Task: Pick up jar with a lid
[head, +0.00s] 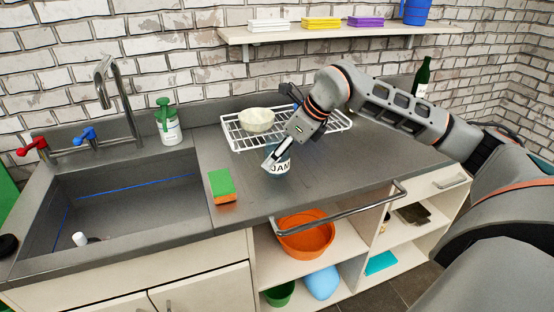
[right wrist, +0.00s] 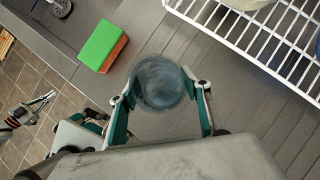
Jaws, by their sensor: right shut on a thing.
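A white wire rack (head: 236,134) with a pale bowl (head: 256,120) stands behind the jar. A green and orange sponge (head: 221,184) lies to its left, beside the sink (head: 110,200). A metal rail (head: 345,206) runs along the counter front. Bare counter (head: 375,165) lies to the right.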

